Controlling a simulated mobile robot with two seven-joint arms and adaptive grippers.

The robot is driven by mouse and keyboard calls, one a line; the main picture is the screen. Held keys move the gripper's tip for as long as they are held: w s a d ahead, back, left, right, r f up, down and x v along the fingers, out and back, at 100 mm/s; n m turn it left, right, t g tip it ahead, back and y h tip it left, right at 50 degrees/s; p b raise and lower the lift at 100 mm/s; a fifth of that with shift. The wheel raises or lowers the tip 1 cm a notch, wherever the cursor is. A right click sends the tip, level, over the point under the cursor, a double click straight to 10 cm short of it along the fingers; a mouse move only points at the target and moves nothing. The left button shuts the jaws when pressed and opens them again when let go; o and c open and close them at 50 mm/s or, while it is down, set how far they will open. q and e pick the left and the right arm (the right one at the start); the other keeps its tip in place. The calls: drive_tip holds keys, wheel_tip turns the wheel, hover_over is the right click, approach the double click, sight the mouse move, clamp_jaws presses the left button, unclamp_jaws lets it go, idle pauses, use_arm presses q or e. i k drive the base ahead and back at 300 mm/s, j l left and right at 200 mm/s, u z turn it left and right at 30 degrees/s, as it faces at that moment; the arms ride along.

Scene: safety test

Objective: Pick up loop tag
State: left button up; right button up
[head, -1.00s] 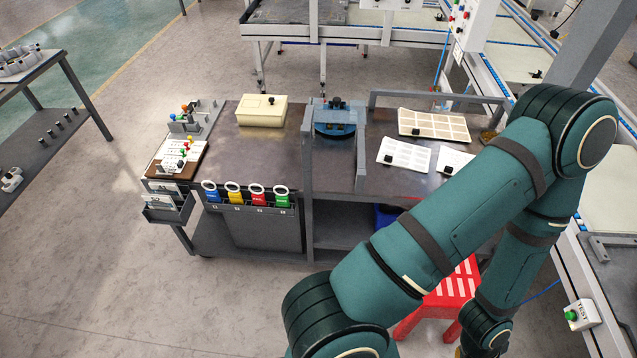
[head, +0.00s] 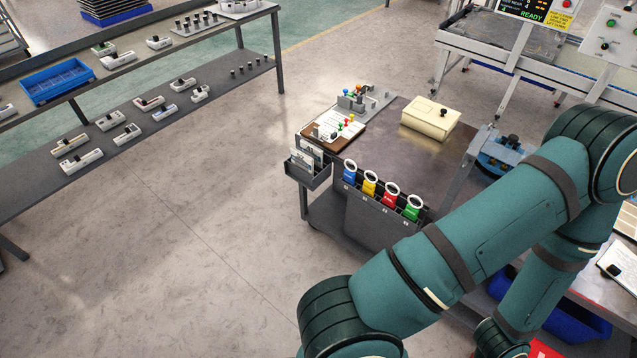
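Several loop tags with white ring tops hang in a row on the front of a dark cart: a blue tag (head: 350,173), a yellow tag (head: 370,186), a red tag (head: 390,197) and a green tag (head: 413,210). They sit in a dark holder (head: 375,222) on the cart's front side. No gripper touches them. One of my teal arms (head: 480,230) crosses the lower right, in front of the cart's right part. Its gripper is not visible. My other arm and gripper are out of view.
The cart top (head: 405,145) bears a cream box (head: 430,118), a clipboard (head: 333,131) and pegs. A blue fixture (head: 500,155) stands to its right. A grey open drawer (head: 308,168) juts out left. Shelves (head: 20,190) with parts stand left. The floor (head: 190,230) between is clear.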

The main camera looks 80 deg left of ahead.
sight(368, 187)
drive_tip(key=u, duration=1.6)
